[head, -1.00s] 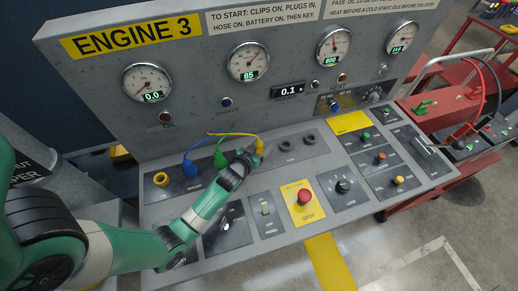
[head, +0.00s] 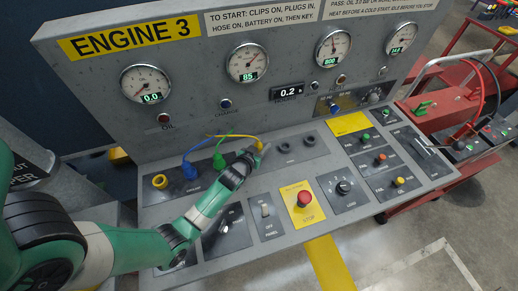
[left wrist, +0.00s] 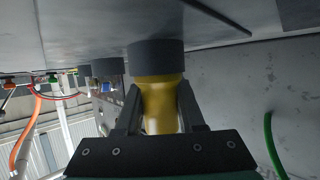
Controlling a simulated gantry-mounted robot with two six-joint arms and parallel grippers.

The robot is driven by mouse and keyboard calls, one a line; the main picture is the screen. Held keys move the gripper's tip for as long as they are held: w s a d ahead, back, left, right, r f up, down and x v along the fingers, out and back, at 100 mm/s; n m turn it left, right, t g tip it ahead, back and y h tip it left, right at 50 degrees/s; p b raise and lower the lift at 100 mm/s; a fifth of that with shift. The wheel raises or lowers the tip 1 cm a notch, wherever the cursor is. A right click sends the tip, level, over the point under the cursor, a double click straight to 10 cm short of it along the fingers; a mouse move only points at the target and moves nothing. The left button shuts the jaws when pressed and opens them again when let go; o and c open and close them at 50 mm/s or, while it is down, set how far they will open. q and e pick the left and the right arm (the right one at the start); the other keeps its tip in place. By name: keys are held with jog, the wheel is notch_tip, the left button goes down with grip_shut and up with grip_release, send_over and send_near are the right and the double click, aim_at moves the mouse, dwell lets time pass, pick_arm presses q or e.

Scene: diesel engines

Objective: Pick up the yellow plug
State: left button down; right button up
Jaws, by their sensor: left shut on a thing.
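The yellow plug (head: 260,144) stands at the dark socket row on the sloping panel, its yellow lead arcing to the left. My left gripper (head: 256,152) is at the plug and partly hides it in the head view. In the left wrist view the plug's yellow body (left wrist: 158,92) is between the two dark fingers (left wrist: 158,110), which are shut on it. The plug's end meets a dark round socket (left wrist: 155,54) against the panel; whether it is fully seated cannot be told. My right gripper is not in view.
A blue plug (head: 190,170) and a green plug (head: 219,162) stand left of the gripper. Two dark sockets (head: 285,147) are to the right, and a yellow-ringed socket (head: 160,181) is at far left. A red stop button (head: 304,199) lies nearer the front edge.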

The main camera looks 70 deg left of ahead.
pick_arm(q)
jog(key=shift+r, duration=0.55)
notch_tip(320, 180, up, 3)
jog(key=shift+f+p, duration=0.1)
jog(key=shift+p, duration=0.75)
jog(key=s+d+r+p, duration=0.1)
jog(key=d+r+p, duration=0.1)
jog(key=d+r, duration=0.2)
jog(key=s+d+r+p, duration=0.1)
jog(key=d+r+p, duration=0.2)
jog(key=d, duration=0.7)
notch_tip(320, 180, up, 2)
jog(key=shift+r, duration=0.1)
